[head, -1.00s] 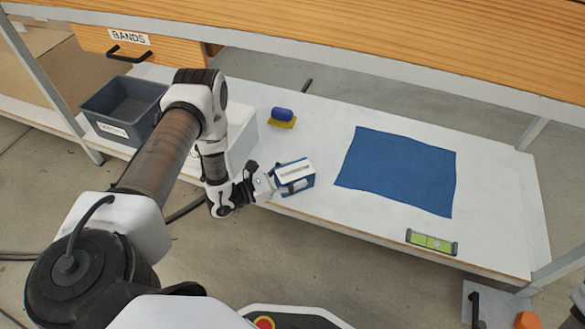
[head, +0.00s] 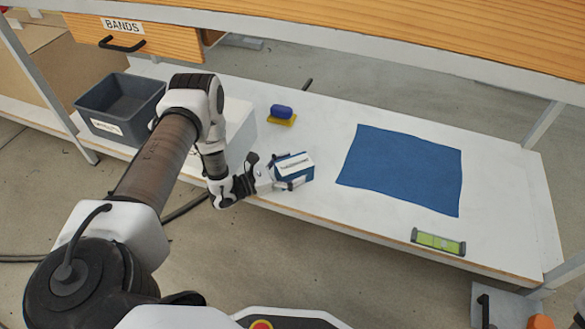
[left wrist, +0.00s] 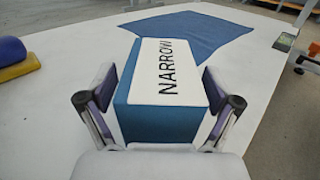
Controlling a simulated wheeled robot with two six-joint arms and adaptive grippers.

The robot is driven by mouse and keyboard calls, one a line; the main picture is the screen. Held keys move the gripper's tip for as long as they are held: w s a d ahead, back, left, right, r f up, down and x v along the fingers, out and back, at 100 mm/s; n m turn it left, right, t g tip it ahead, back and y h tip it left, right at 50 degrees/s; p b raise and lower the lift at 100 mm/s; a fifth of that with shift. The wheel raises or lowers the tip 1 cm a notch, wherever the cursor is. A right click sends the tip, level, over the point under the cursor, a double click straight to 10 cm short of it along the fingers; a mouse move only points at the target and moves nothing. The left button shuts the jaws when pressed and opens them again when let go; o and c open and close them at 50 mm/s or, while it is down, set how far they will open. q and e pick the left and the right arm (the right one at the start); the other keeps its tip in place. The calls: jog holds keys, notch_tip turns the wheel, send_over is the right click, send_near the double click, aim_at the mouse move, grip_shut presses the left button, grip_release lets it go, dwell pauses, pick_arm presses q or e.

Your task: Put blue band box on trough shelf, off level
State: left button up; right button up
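The blue band box (head: 293,166) has blue sides and a white top. In the left wrist view the box (left wrist: 165,80) is labelled NARROW. My left gripper (head: 285,182) has one finger on each side of it, both pressed close to its sides. The box is near the front edge of the white shelf (head: 330,205), slightly tilted in the head view. I cannot tell whether its base clears the shelf. A green spirit level (head: 438,242) lies at the shelf's front right.
A blue cloth (head: 400,170) lies flat on the shelf, right of the box. A blue and yellow item (head: 282,115) sits behind the box. A grey bin (head: 120,105) stands at the left. The wooden bench top (head: 400,45) and BANDS drawer (head: 130,38) overhang the back.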

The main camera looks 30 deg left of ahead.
pick_arm(q)
jog(key=shift+r+p, duration=0.3)
jog(key=shift+p, duration=0.05)
jog(key=p+v, duration=0.3)
jog(key=v, duration=0.8)
jog(key=shift+a+f, duration=0.1)
jog(key=shift+s+a+f, duration=0.1)
jog(key=shift+s+a, duration=0.15)
jog(key=shift+s, duration=0.2)
